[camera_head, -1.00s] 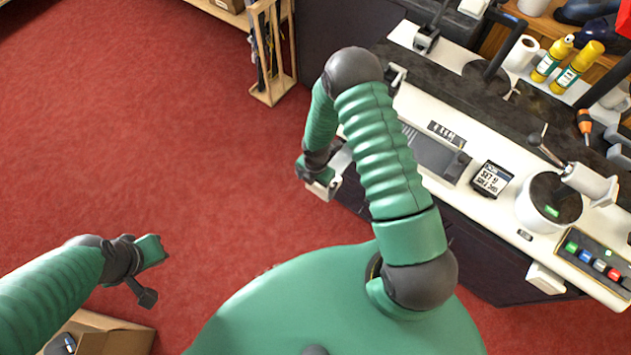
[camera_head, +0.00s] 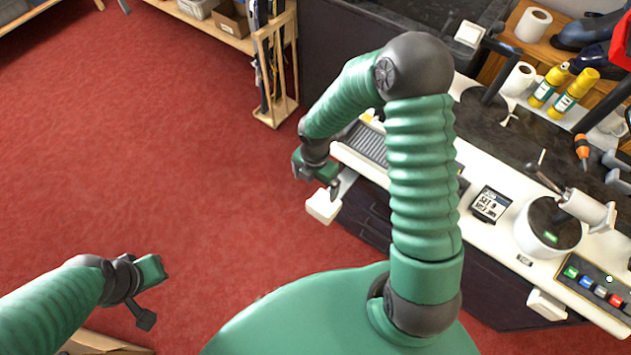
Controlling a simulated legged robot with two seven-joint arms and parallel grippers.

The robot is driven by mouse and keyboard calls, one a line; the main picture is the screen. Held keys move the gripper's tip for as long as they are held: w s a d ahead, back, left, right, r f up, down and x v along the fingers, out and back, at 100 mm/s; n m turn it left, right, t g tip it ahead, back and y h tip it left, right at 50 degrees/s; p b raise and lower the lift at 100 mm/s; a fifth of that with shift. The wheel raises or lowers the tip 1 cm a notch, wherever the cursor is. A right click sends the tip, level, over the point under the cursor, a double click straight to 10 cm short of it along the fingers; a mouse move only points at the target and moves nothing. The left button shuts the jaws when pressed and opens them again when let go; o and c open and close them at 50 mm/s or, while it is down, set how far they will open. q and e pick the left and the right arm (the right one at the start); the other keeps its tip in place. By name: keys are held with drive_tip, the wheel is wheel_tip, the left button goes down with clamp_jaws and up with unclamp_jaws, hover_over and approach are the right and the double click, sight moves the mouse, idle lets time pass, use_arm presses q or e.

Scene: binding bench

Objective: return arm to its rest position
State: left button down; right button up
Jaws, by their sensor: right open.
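My right arm, green with dark joints, rises from my green body and bends over to the bench's left end. Its right gripper (camera_head: 316,180) is open and empty, beside the left end of the white bench machine (camera_head: 470,165). A white block (camera_head: 324,207) on the bench's front edge shows just below its fingers; whether they touch cannot be told. My left gripper (camera_head: 149,294) is low at the left over the red floor, its two fingers apart with nothing between them.
A dial device (camera_head: 549,228) with a lever, a small display (camera_head: 490,204) and a button panel (camera_head: 598,285) sit on the bench. Yellow bottles (camera_head: 572,93) stand behind. A wooden rack (camera_head: 276,75) is at the back. The red floor (camera_head: 170,150) at left is clear.

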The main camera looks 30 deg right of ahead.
drive_tip(key=s+a+r+m+t, duration=0.1)
drive_tip(key=s+r+m, duration=0.3)
drive_tip(key=m, duration=0.7)
drive_tip(key=s+a+r+m+t, duration=0.1)
drive_tip(key=s+a+r+m, duration=0.2)
drive_tip(key=r+m, duration=0.5)
drive_tip(key=s+m, duration=0.1)
drive_tip(key=m, duration=0.2)
drive_tip(key=shift+s+r+m+t, duration=0.15)
drive_tip(key=shift+r+m+t, duration=0.15)
drive_tip(key=shift+r, duration=0.1)
drive_tip(key=shift+a, duration=0.1)
